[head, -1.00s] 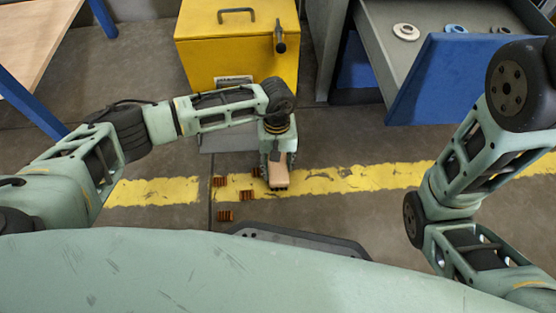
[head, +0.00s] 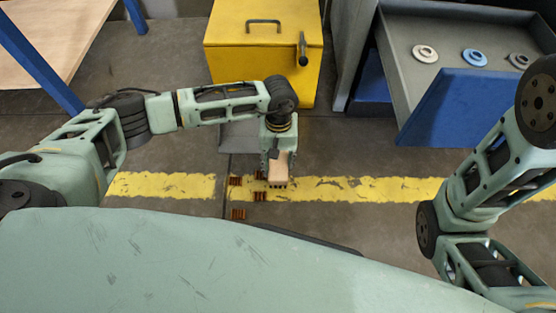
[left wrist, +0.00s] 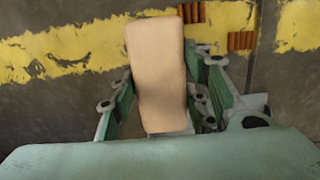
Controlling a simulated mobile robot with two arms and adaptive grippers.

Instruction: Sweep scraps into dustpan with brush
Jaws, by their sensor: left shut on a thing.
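My left gripper (head: 278,160) is shut on the brush (head: 282,168), whose tan block points down towards the yellow floor stripe. In the left wrist view the brush (left wrist: 157,75) sits between the two green fingers. Several small orange-brown scraps lie left of the brush in the head view, such as one on the stripe (head: 235,181) and one nearer me (head: 238,214). Scraps also show in the left wrist view (left wrist: 241,40), right of the brush. A grey dustpan (head: 237,136) lies on the floor beyond the scraps, partly hidden by my left arm. My right gripper is out of view.
A yellow bin (head: 263,60) with a handled lid stands behind the dustpan. At the right is an open grey drawer (head: 440,85) with a blue front (head: 462,100), holding ring-shaped parts (head: 474,57). A wooden-topped table (head: 55,35) with blue legs is at upper left.

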